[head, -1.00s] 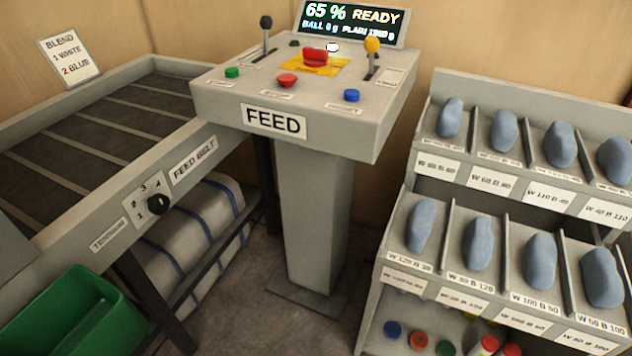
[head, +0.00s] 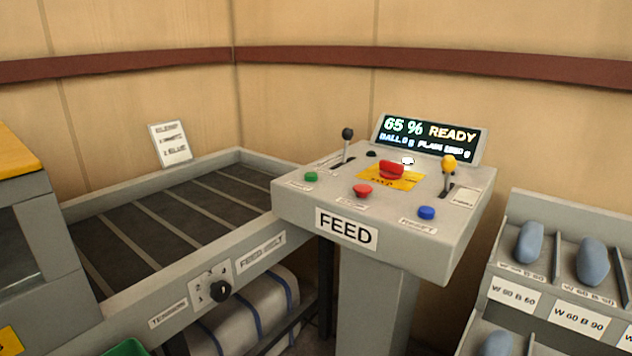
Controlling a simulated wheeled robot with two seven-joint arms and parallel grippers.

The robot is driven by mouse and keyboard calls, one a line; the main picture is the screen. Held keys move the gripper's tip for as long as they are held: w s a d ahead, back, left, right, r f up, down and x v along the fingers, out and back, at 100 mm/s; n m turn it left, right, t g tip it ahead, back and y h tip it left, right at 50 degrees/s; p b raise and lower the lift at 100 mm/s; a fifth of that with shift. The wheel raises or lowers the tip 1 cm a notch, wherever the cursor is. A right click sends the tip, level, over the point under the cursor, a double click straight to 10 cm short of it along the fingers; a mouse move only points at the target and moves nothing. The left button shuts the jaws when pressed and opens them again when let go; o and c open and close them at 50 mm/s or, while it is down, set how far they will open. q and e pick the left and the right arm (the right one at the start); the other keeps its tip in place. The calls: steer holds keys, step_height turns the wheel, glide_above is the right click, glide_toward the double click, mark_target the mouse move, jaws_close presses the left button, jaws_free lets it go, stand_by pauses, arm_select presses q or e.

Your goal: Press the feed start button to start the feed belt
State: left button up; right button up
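The grey feed console (head: 300,205) stands at centre right in the head view, with a FEED label (head: 346,229) on its front. On its top are a green button (head: 311,177) at the left, a red button (head: 363,191) in the middle and a blue button (head: 426,212) at the right. Their small labels are too blurred to read. The display (head: 430,139) reads 65 % READY. The feed belt (head: 150,232) lies to the left of the console, dark with pale cross slats. Neither of my grippers is in view.
A large red button (head: 391,169) on a yellow plate, a black-knobbed lever (head: 347,134) and a yellow-knobbed lever (head: 448,163) stand on the console. A rack (head: 560,213) of blue lumps is at the right. A grey machine (head: 50,240) is at the left.

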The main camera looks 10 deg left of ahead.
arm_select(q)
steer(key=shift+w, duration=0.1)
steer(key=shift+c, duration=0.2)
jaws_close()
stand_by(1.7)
